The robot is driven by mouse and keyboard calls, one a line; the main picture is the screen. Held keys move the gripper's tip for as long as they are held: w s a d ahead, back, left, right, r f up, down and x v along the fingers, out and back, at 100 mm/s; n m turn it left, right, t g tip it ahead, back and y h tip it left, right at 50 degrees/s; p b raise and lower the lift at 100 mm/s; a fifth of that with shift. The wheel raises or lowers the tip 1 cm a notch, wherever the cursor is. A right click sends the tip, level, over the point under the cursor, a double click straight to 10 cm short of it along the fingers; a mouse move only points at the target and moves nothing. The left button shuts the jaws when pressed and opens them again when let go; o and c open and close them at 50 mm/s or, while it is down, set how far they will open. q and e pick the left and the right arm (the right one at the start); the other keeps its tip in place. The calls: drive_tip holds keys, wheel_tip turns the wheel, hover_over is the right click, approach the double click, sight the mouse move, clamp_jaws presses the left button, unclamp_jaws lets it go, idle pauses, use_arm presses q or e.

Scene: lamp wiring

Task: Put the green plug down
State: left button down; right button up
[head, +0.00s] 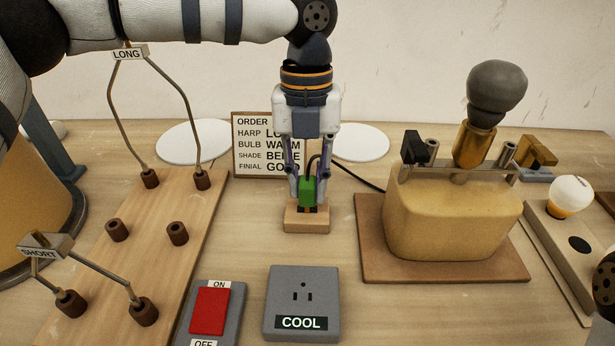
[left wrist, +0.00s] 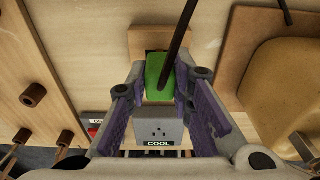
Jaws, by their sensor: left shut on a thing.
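The green plug (head: 308,191) is upright between the fingers of my left gripper (head: 306,190), with a black cord leaving its top. Its lower end is at a small wooden block (head: 307,218); I cannot tell whether it rests in the block. The left wrist view also shows the green plug (left wrist: 159,77) between the purple finger pads of the left gripper (left wrist: 160,105), over the wooden block (left wrist: 150,40). The grey outlet box (head: 301,300) marked COOL stands in front, its socket empty. My right gripper is not clearly in view; only a dark part shows at the right edge.
A red switch (head: 210,311) sits left of the outlet box. A wooden rack (head: 150,240) with LONG and SHORT harps is at left. The yellow lamp base (head: 450,215) stands on a brown board at right. An order sign (head: 258,145) stands behind. A bulb (head: 571,193) sits far right.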

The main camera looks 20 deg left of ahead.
use_arm(q)
drive_tip(key=c, duration=1.4)
unclamp_jaws()
drive_tip(key=shift+f, duration=0.1)
drive_tip(key=r, duration=0.4)
drive_tip(key=w+r, duration=0.1)
drive_tip(key=r, duration=0.3)
drive_tip(key=r+p, duration=0.1)
drive_tip(key=r, duration=0.3)
drive_tip(key=shift+w+a+r, duration=0.1)
drive_tip(key=shift+w+a, duration=0.05)
drive_tip(key=shift+a, duration=0.1)
